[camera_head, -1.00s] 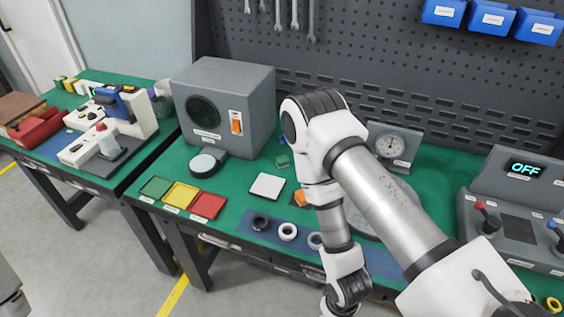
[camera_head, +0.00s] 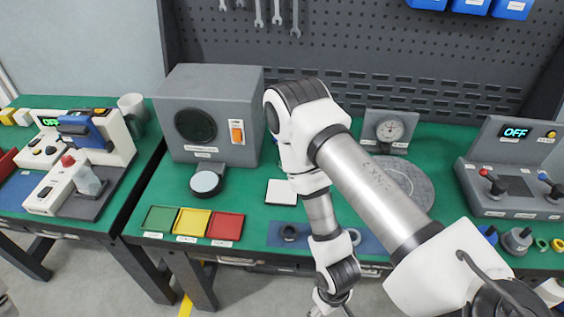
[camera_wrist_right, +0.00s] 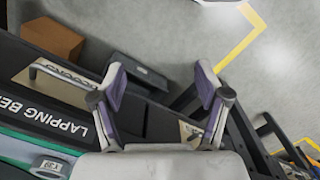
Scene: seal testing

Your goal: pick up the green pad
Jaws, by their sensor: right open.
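I cannot make out a separate green pad now; the spot on the bench beside the grey box tester where a small green piece showed earlier is behind my right arm. A shallow green tray (camera_head: 160,218) lies at the bench's front left. My right gripper (camera_wrist_right: 161,80) is open and empty in the wrist view, with its two fingers apart over the bench front and floor. In the head view the right arm reaches down past the bench's front edge, and its gripper is mostly cut off at the bottom. My left gripper is not in view.
Yellow (camera_head: 191,222) and red (camera_head: 226,225) trays sit beside the green one. A white square plate (camera_head: 281,192), the grey box tester (camera_head: 209,112), a dial gauge (camera_head: 389,132) and a control console (camera_head: 512,172) stand on the bench. A drawer handle (camera_wrist_right: 62,78) juts from its front.

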